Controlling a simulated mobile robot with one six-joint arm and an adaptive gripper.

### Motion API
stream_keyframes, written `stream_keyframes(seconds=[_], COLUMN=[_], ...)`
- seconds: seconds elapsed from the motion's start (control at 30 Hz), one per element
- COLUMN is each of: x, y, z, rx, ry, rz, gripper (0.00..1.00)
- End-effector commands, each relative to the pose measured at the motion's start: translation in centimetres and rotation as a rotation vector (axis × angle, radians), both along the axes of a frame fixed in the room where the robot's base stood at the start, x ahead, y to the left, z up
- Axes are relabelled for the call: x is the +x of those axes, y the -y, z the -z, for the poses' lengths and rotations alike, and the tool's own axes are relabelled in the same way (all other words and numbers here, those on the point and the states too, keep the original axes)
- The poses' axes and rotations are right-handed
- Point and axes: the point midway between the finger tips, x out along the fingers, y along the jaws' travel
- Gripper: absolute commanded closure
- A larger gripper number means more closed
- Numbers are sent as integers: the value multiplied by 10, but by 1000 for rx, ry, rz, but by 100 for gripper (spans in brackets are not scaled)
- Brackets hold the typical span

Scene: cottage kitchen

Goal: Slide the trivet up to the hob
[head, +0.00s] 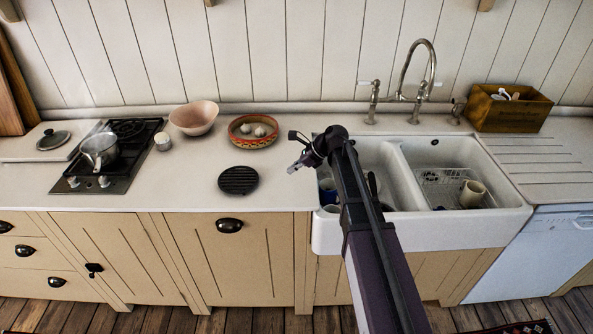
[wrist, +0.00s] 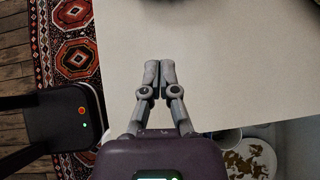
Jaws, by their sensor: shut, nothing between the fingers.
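The trivet (head: 238,180) is a round black slatted disc lying flat on the pale worktop, near its front edge. The hob (head: 121,175) is a dark panel further left, with bare worktop between the two. My gripper (head: 291,169) is to the right of the trivet, apart from it, above the worktop beside the sink. In the wrist view my gripper (wrist: 160,66) has its fingertips together with nothing between them. A dark edge at the top of the wrist view looks like the trivet (wrist: 196,2), mostly cut off.
A steel pan (head: 100,151) stands on the hob, with a small white cup (head: 162,142) just right of it. A pink bowl (head: 194,118) and a patterned dish (head: 253,139) holding garlic stand behind the trivet. The sink (head: 420,222) is to the right.

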Motion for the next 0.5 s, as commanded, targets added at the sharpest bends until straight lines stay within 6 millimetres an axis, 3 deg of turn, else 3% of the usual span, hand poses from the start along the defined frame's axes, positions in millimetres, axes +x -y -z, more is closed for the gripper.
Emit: stream_keyframes(seconds=[0.5], x=[5], y=[-39], z=[43], rx=[0], ry=[0], rz=[-1], gripper=[100])
